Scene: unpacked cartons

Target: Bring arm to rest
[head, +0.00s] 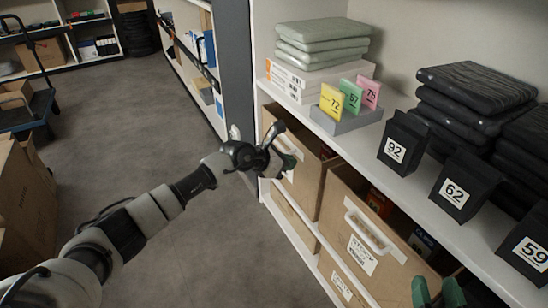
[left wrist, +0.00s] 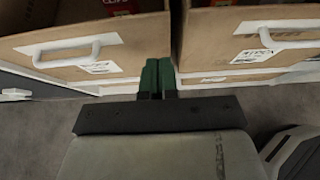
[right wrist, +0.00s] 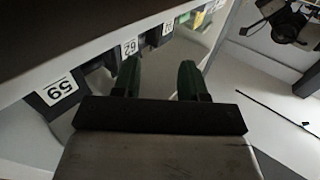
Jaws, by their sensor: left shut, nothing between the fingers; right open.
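My left gripper (head: 286,166) is shut and empty. In the head view it hangs in front of the farther cardboard drawer box (head: 308,188). In the left wrist view its green fingers (left wrist: 157,78) are pressed together, in front of the gap between two boxes with white handles (left wrist: 66,52). My right gripper (head: 438,291) shows only its green fingertips at the bottom right of the head view. In the right wrist view its fingers (right wrist: 160,80) are apart with nothing between them.
A white shelf (head: 345,143) carries black number tags (head: 395,147), grey folded stacks and coloured cards (head: 353,97). A nearer cardboard box (head: 342,215) sits below it. Grey floor (head: 200,265) is open to the left. More cartons (head: 22,205) stand at the left edge.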

